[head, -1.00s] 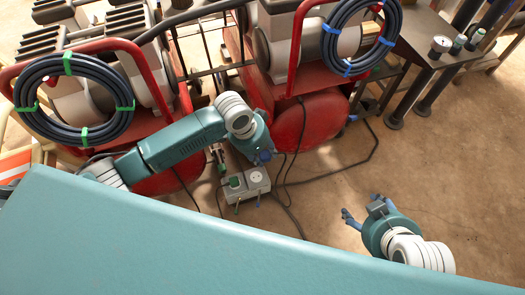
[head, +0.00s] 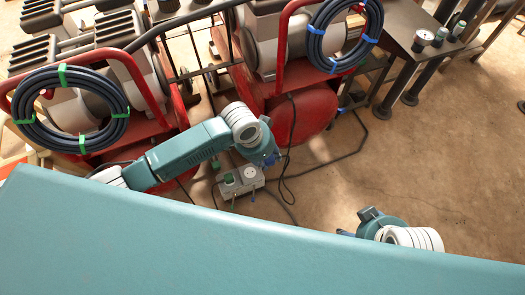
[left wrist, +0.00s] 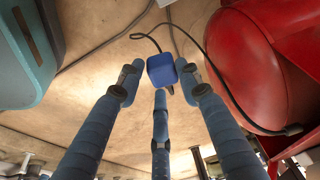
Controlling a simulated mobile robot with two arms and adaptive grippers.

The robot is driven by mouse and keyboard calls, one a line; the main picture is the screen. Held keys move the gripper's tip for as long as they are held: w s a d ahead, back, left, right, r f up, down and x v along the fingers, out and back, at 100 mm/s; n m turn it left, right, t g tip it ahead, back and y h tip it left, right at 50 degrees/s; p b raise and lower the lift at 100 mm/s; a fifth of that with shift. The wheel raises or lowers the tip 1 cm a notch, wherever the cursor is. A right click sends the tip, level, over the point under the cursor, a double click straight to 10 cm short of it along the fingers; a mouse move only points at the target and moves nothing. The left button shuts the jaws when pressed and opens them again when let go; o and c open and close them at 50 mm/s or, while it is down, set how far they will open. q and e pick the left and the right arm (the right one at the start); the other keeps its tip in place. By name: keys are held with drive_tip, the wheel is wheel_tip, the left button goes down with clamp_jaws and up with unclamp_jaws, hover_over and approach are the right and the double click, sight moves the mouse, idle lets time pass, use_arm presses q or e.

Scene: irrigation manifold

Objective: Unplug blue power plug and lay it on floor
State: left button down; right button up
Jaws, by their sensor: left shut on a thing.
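The blue power plug (left wrist: 162,70) sits between the fingertips of my left gripper (left wrist: 165,85) in the left wrist view, with a dark cable running from it. My left gripper, also in the head view (head: 272,161), is shut on it. There it is just right of and above the grey socket box (head: 241,181), and the fingers largely hide the plug. The box's right socket (head: 250,172) shows an empty face. A green plug (head: 228,179) is at its left. My right gripper (head: 346,233) is low at right, its fingers mostly hidden.
Red tanks (head: 301,120) with pumps stand behind the box. Dark cables (head: 325,160) trail over the brown floor. Hose coils (head: 70,108) hang at left and right. A dark table (head: 425,45) is at upper right. Bare floor (head: 430,150) is open at right.

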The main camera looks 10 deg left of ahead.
use_arm(q)
drive_tip(key=shift+s+d+r+p, duration=0.1)
drive_tip(key=shift+s+d+p, duration=0.1)
drive_tip(key=shift+d, duration=0.2)
drive_tip(key=shift+s+d+r+p, duration=0.1)
drive_tip(key=shift+s+d+p, duration=0.1)
drive_tip(key=shift+d, duration=0.15)
drive_tip(key=s+d+p, duration=0.3)
drive_tip(key=d, duration=0.4)
use_arm(e)
wheel_tip(320, 180, down, 14)
drive_tip(key=shift+a+f+g, duration=0.15)
drive_tip(key=shift+a+g, duration=0.05)
drive_tip(key=shift+g, duration=0.2)
